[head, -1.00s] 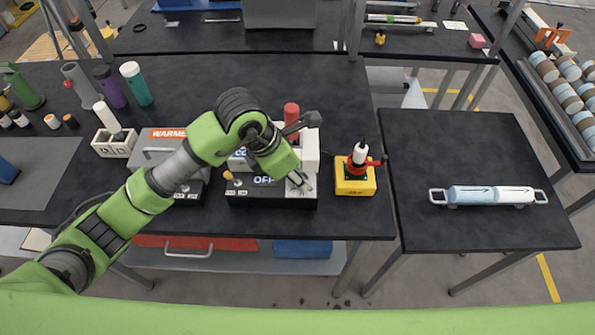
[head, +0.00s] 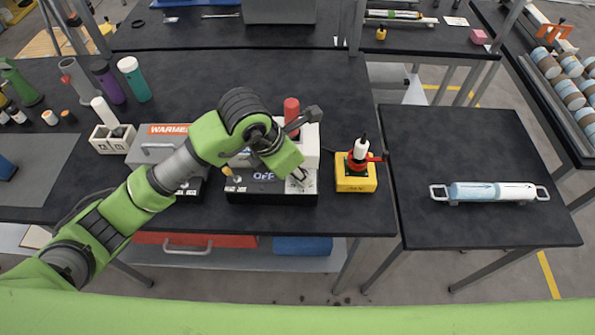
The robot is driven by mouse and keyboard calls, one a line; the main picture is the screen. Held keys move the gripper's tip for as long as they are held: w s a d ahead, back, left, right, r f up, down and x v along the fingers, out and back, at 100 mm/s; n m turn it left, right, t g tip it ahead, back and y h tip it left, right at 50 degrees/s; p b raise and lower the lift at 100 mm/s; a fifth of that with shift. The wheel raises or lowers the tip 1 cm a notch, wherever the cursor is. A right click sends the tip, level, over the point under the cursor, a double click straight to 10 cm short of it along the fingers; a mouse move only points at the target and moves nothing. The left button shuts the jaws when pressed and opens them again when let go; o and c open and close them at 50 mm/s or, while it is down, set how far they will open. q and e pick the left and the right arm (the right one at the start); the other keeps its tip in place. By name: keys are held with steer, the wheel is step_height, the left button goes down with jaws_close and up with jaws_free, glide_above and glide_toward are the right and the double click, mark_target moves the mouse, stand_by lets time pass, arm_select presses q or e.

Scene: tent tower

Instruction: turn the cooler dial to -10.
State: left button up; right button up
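The cooler (head: 311,158) is a white and black box near the front edge of the dark table, partly hidden behind my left arm. Its black front panel (head: 264,190) shows "OFF", and a small yellow-orange knob or lever (head: 228,170) shows at its left end. My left gripper (head: 301,181) points down at the right end of this panel, over a light patch. The dial itself is hidden or too small to make out there. I cannot tell whether the fingers are open or touch anything. My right gripper is not in view.
The warmer (head: 168,131) stands just left of the cooler. A yellow box with a red-handled device (head: 356,180) stands close on the right. Bottles (head: 135,80) stand at the back left.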

arm_select(q)
steer(key=n+b, duration=0.1)
steer(key=n, duration=0.1)
steer(key=n+t+y+b, duration=0.1)
steer(key=n+b, duration=0.2)
steer(key=n, duration=0.1)
steer(key=shift+s+d+f+t+y, duration=0.1)
steer(key=shift+d+t+y, duration=0.2)
steer(key=shift+y, duration=0.1)
steer(key=shift+n+y+b, duration=0.5)
steer(key=shift+n+b, duration=0.35)
steer(key=shift+n, duration=0.35)
steer(key=shift+n+y+b, duration=0.4)
steer(key=shift+n+b, duration=0.05)
steer(key=shift+n, duration=0.65)
steer(key=o, duration=0.8)
steer(key=shift+o, duration=0.2)
